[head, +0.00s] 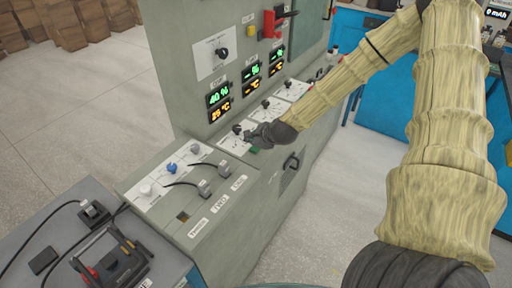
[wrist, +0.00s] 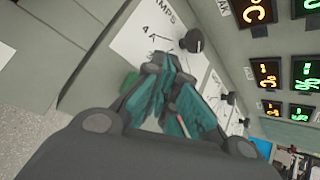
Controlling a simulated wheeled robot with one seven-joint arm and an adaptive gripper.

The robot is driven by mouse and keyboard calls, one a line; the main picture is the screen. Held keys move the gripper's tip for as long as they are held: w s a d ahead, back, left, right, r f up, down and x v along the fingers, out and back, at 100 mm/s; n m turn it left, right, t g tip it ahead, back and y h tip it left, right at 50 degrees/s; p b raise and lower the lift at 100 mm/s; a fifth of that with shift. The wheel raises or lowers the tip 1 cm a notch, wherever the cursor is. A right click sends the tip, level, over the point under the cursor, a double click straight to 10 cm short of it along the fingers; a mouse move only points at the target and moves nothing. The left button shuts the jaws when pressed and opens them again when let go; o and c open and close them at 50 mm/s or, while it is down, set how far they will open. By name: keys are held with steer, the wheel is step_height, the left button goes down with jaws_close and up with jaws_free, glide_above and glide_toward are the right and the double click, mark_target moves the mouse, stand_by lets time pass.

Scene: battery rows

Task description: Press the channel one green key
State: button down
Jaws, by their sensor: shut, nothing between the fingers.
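My gripper (head: 252,138) is shut and empty, low over the nearest white dial plate (head: 232,143) on the sloping console. In the wrist view its teal-padded fingers (wrist: 160,68) come together in front of a white plate with an amps scale (wrist: 148,32) and a black knob (wrist: 192,40). A small green patch (head: 254,151) shows just below the gripper in the head view; I cannot tell whether it is the green key or a finger pad. A small red spot (wrist: 172,106) shows between the fingers. Contact with the panel cannot be made out.
More dial plates (head: 265,107) run along the console beyond the gripper. Above stand lit displays (head: 219,97) and a red switch (head: 269,24). Nearer are cable plugs (head: 204,189) and a blue knob (head: 171,168). A dark cart (head: 60,215) with a device stands at lower left.

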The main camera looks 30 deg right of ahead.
mark_target(253, 149)
steer(key=shift+s+f+b, duration=0.15)
steer(key=shift+f+b, duration=0.2)
steer(key=shift+f, duration=0.1)
steer(key=shift+f+b, duration=0.35)
steer(key=shift+f, duration=0.05)
stand_by(1.0)
stand_by(0.3)
steer(key=shift+r+p, duration=0.65)
steer(key=shift+r, duration=0.25)
steer(key=shift+r+p, duration=1.9)
steer(key=shift+r, duration=0.6)
